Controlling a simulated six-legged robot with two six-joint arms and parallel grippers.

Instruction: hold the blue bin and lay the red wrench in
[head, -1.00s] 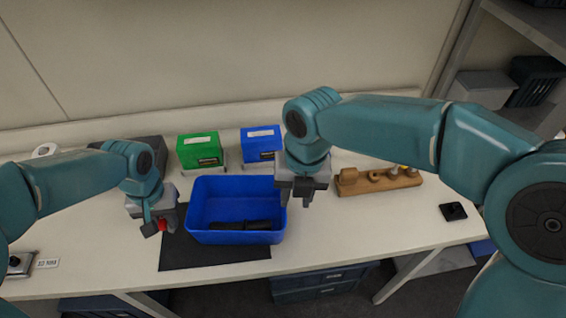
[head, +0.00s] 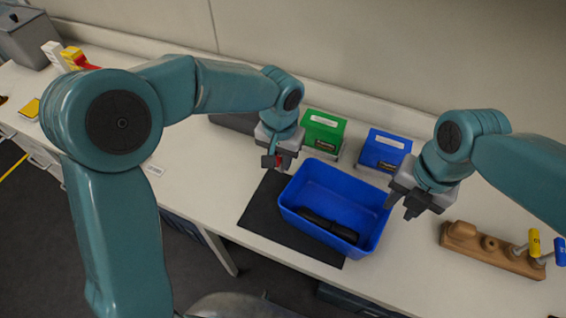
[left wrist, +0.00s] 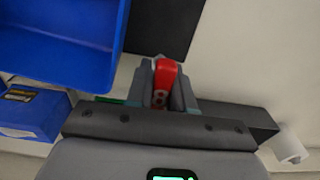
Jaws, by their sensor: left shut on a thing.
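The blue bin (head: 310,222) stands upright on a dark mat, with dark items (head: 328,225) lying on its floor. It also shows at the upper left of the left wrist view (left wrist: 60,45). My left gripper (head: 276,164) is shut on the red wrench (left wrist: 165,75), above the bench just beyond the bin's left back corner. Only a small red part of the wrench shows in the head view; the fingers hide some of it. My right gripper (head: 399,207) is at the bin's right wall, its fingers apart, one close to the rim; I cannot tell whether it touches.
A green box (head: 323,131) and a blue box (head: 384,152) stand behind the bin. A wooden block with yellow and blue handled tools (head: 490,252) is at the right. The dark mat (head: 262,212) shows bare left of the bin. The bench left of it is mostly clear.

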